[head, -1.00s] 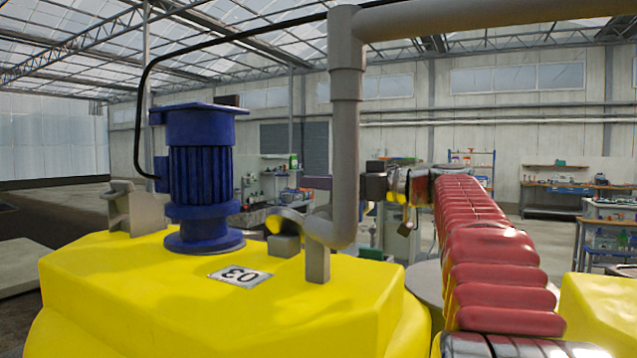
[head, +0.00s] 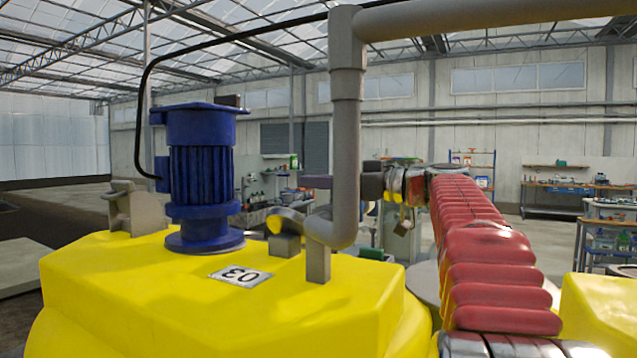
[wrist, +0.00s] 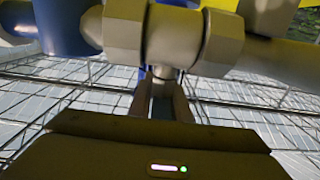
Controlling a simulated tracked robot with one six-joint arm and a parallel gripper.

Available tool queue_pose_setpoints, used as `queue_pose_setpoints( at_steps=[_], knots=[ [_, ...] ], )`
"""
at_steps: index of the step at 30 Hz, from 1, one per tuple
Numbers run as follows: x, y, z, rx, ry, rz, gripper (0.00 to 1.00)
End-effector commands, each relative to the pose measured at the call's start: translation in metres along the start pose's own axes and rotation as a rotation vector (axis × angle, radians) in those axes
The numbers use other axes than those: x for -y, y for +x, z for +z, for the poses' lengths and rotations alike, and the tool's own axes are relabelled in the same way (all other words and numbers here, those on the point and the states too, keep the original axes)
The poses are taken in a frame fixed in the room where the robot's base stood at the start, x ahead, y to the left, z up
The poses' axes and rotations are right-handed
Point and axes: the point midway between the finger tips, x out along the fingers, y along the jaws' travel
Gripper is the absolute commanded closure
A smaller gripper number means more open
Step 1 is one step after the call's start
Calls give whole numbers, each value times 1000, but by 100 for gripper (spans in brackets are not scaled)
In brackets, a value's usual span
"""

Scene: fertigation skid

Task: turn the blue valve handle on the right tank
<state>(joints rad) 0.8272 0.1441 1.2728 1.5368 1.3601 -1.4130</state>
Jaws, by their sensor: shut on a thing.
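My gripper (wrist: 162,98) points up at a grey valve body (wrist: 172,38) in the wrist view, its two fingers close together just below it. The fingers are shut on the valve handle, of which only a narrow blue piece (wrist: 143,79) shows beside them. In the head view my gripper's dark block (head: 373,184) is right of the upright grey pipe, which hides the fingertips. A purple-blue bar (head: 317,182) shows left of that pipe; I cannot tell whether it is the handle. The yellow tank marked 03 (head: 340,300) is in front.
A blue motor (head: 203,175) stands on tank 03. A grey pipe (head: 346,130) rises beside my gripper and bends right overhead. Another yellow tank (head: 600,305) is at the right edge. Benches and shelves stand far behind.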

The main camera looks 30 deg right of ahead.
Motion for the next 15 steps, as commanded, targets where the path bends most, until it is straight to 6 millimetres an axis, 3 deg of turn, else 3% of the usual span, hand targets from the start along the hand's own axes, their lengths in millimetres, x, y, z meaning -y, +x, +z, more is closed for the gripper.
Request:
queue_pose_setpoints(
  at_steps=[15],
  knots=[
    [5, 0, -1, -4, 0, -174, 100]
  ],
)
